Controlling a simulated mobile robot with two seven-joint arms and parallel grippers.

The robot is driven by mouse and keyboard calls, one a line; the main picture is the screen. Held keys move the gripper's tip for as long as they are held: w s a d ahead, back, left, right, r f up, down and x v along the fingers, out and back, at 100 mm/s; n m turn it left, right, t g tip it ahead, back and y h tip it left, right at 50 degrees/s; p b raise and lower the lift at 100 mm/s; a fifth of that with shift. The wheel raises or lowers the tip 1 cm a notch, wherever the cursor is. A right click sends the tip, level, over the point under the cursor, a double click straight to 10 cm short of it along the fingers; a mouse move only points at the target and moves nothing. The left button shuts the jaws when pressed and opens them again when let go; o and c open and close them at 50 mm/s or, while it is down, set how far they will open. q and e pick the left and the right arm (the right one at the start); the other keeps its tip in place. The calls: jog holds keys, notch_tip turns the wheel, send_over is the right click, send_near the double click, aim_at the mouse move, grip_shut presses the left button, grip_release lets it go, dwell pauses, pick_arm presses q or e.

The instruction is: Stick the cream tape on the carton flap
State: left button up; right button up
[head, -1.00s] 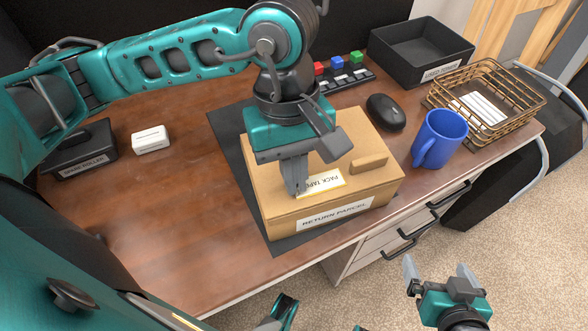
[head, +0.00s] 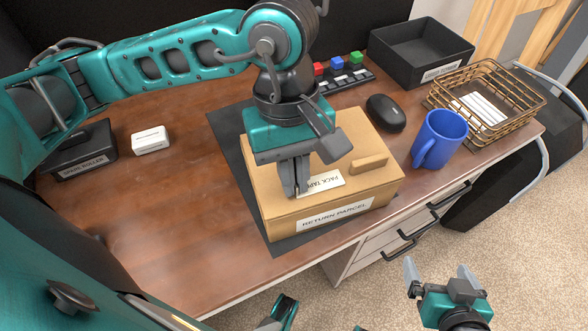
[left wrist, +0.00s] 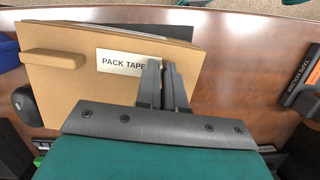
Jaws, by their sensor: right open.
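The cream tape, marked PACK TAPE (head: 326,181), lies on the top of the brown carton (head: 345,135), whose front label reads RETURN PARCEL. The tape also shows in the left wrist view (left wrist: 118,63). A raised cardboard tab (head: 369,163) stands on the carton top, right of the tape. My left gripper (head: 297,190) points down at the tape's left end, with its fingers slightly apart. In the left wrist view its fingers (left wrist: 162,68) are beside the tape's end and hide part of it. My right gripper (head: 439,271) is open and empty, in front of the desk.
The carton sits on a dark mat (head: 228,150). A blue mug (head: 440,138), black mouse (head: 385,113), wire basket (head: 500,112) and black bin (head: 420,50) stand to the right. A white box (head: 150,140) and black holder (head: 85,150) are left. The desk's left front is clear.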

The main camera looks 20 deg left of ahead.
pick_arm(q)
jog(key=o, duration=0.3)
jog(key=shift+o, duration=0.2)
notch_tip(320, 180, up, 13)
jog(key=w+a+p, duration=0.1)
jog(key=w, duration=0.1)
jog(key=shift+a+f+p, duration=0.2)
jog(key=shift+a+p, duration=0.15)
jog(key=shift+p, duration=0.05)
jog(key=shift+s, duration=0.1)
